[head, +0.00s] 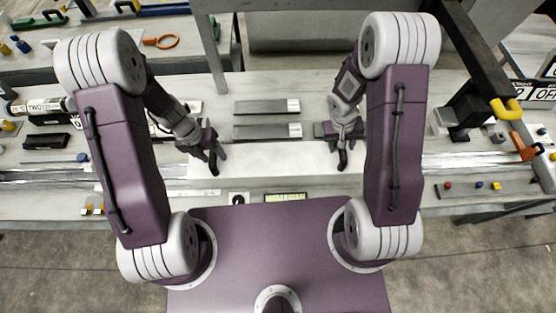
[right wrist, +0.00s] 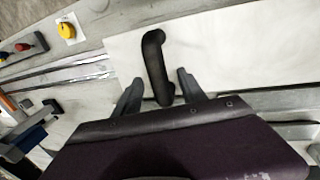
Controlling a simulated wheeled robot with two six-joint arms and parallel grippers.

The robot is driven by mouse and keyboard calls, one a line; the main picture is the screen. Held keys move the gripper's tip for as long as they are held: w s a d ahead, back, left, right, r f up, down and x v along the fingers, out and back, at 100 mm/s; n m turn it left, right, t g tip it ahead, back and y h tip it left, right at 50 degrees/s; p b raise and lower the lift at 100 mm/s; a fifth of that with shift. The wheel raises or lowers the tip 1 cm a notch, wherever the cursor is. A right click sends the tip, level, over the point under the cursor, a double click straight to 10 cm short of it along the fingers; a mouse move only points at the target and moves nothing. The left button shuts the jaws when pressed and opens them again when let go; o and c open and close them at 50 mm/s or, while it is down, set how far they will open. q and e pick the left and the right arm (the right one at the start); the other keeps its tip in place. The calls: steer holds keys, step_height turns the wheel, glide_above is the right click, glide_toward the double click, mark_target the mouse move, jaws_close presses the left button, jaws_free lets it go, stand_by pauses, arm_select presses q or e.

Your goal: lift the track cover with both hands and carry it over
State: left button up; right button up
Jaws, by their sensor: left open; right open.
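The track cover (head: 275,162) is a long white plate lying flat across the bench in front of me. It has a black handle near each end. My left gripper (head: 208,152) is open above the left handle (head: 214,167); whether they touch I cannot tell. My right gripper (head: 346,141) is open at the right handle (head: 342,161). In the right wrist view, the black handle (right wrist: 154,60) stands on the white cover (right wrist: 235,45), and the open fingers (right wrist: 158,84) are on either side of its near end, with gaps showing.
Grey blocks (head: 267,106) lie behind the cover. Metal rails (head: 465,160) run out on both sides of it. A dark post with a yellow handle (head: 506,108) stands at the right.

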arm_select(q)
steer(key=shift+d+f, duration=0.1)
steer(key=shift+f, duration=0.45)
arm_select(e)
steer(key=shift+d+f, duration=0.1)
steer(key=shift+f, duration=0.45)
arm_select(q)
jaws_close()
arm_select(e)
jaws_close()
steer(key=shift+r, duration=0.1)
